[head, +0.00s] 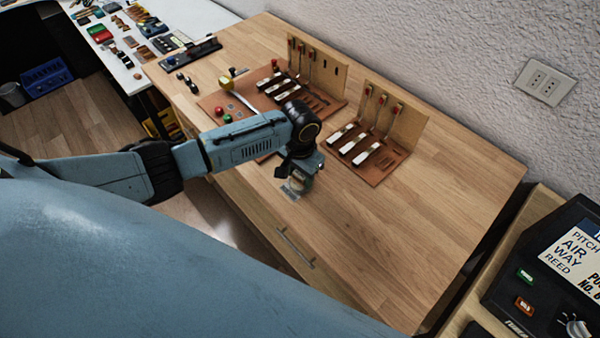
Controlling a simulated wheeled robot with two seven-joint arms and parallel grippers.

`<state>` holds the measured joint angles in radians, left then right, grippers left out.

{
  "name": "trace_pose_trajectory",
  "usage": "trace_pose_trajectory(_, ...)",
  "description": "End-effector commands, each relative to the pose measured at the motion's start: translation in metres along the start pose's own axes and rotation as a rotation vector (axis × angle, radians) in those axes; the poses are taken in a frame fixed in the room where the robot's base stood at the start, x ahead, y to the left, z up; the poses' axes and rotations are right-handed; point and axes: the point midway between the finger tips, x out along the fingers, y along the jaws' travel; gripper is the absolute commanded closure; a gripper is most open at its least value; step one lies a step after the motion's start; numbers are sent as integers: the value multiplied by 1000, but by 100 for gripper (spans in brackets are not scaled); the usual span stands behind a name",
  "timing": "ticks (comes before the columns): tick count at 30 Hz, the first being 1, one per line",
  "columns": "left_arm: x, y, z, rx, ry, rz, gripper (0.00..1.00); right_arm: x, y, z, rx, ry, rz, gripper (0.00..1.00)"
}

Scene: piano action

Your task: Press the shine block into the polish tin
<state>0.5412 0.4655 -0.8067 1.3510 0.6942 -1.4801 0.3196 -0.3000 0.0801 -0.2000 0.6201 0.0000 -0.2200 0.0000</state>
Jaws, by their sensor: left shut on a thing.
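I cannot make out the polish tin for sure. My right gripper is not in view.
Boards with key-and-hammer models (372,152) stand along the bench's back. Red and green round pieces (222,115) lie left of my forearm. A panel device (545,270) stands at right. The bench top (400,240) right of the gripper is clear.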

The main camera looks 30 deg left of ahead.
Motion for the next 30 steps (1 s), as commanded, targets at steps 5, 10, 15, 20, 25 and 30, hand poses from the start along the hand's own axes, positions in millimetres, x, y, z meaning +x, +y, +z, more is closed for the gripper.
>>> trace_pose_trajectory(5, 0, 0, 0, 0, 0, 0, 73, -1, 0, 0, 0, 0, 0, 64)
trace_pose_trajectory(10, 0, 0, 0, 0, 0, 0, 73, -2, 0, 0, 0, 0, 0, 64)
trace_pose_trajectory(15, 0, 0, 0, 0, 0, 1, 73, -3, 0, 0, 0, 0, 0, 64)
trace_pose_trajectory(20, 1, 0, 0, 0, 0, 1, 73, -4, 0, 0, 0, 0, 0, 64)
trace_pose_trajectory(25, 1, 0, 0, 0, -1, 1, 73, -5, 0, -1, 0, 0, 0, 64)
trace_pose_trajectory(30, 2, 0, 1, 0, -1, 1, 73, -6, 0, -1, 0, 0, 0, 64)
